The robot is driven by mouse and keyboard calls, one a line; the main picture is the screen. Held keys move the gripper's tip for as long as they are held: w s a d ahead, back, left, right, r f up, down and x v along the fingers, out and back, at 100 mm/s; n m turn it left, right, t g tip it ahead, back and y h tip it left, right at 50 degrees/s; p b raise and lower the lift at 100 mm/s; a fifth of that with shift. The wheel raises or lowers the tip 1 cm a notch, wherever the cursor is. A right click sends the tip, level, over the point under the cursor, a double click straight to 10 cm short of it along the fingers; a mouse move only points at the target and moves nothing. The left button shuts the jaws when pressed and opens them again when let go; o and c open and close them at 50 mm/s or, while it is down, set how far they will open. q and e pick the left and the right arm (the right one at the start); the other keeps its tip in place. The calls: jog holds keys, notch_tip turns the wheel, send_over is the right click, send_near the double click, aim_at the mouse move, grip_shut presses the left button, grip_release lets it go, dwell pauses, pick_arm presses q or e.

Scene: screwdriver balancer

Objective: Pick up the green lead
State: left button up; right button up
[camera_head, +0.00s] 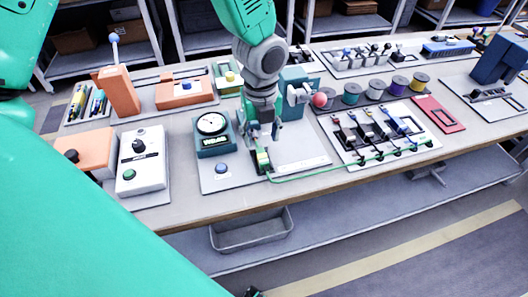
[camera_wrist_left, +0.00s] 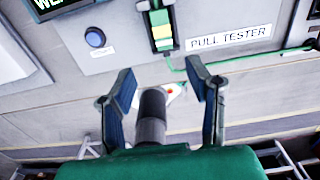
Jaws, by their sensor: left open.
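My left gripper (camera_head: 263,138) is over the pull tester, close to the end piece. In the left wrist view its two fingers (camera_wrist_left: 161,78) are spread, with the end piece beyond their tips. A dark cylinder stands between them. My right gripper is not clearly seen.
The pull tester's base (camera_head: 222,180) carries a dial (camera_head: 211,124) and a blue button (camera_head: 221,168). A white box with a green button (camera_head: 141,160) stands left of it. Spools (camera_head: 375,88) and a red frame (camera_head: 438,113) are to the right. The table's front strip is clear.

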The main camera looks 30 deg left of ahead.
pick_arm(q)
send_over(263, 157)
notch_tip(263, 157, down, 5)
jog(key=shift+s+a+r, duration=0.1)
jog(key=shift+s+r, duration=0.05)
jog(key=shift+r, duration=0.05)
jog(key=shift+s+a+f, duration=0.15)
jog(key=shift+f, duration=0.3)
jog(key=f, duration=0.4)
jog(key=shift+w+d+f, duration=0.15)
jog(key=shift+w+d, duration=0.2)
jog(key=shift+d, duration=0.05)
jog(key=shift+s+a, duration=0.1)
jog(key=shift+c, duration=0.4)
jog(key=shift+a, duration=0.1)
grip_shut()
